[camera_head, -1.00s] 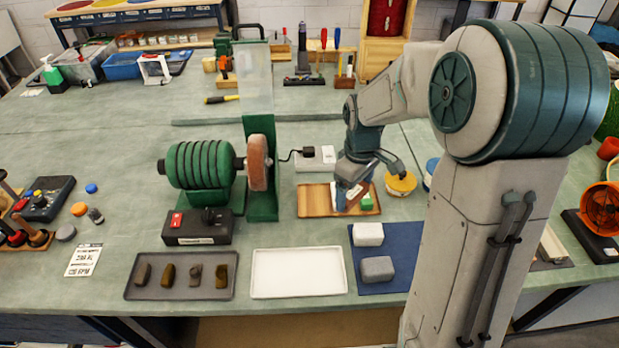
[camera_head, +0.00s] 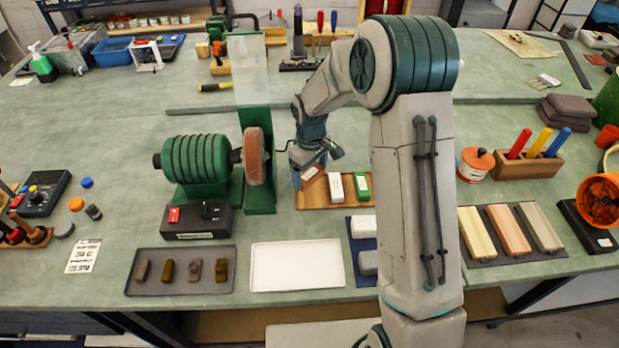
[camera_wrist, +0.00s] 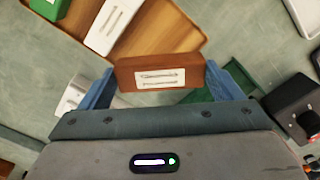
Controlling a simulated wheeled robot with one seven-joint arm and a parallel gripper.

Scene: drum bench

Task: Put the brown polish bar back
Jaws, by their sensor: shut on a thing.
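My gripper (camera_wrist: 165,80) is shut on the brown polish bar (camera_wrist: 160,62), which has a white label and lies crosswise between the blue fingers. In the head view the brown bar (camera_head: 312,176) shows at the left end of the wooden tray (camera_head: 345,203). In the wrist view the bar overlaps the edge of the wooden tray (camera_wrist: 178,32); its height above it is hard to tell. A white bar (camera_head: 336,187) and a green bar (camera_head: 361,186) stand in the tray to the right of it. The tray's left part shows bare wood in the wrist view.
The green buffing machine (camera_head: 200,165) with its brown wheel (camera_head: 254,157) stands left of the tray. A white empty tray (camera_head: 297,267) and a dark tray (camera_head: 140,291) with several small pieces lie in front. A blue mat (camera_head: 367,283) holds two blocks.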

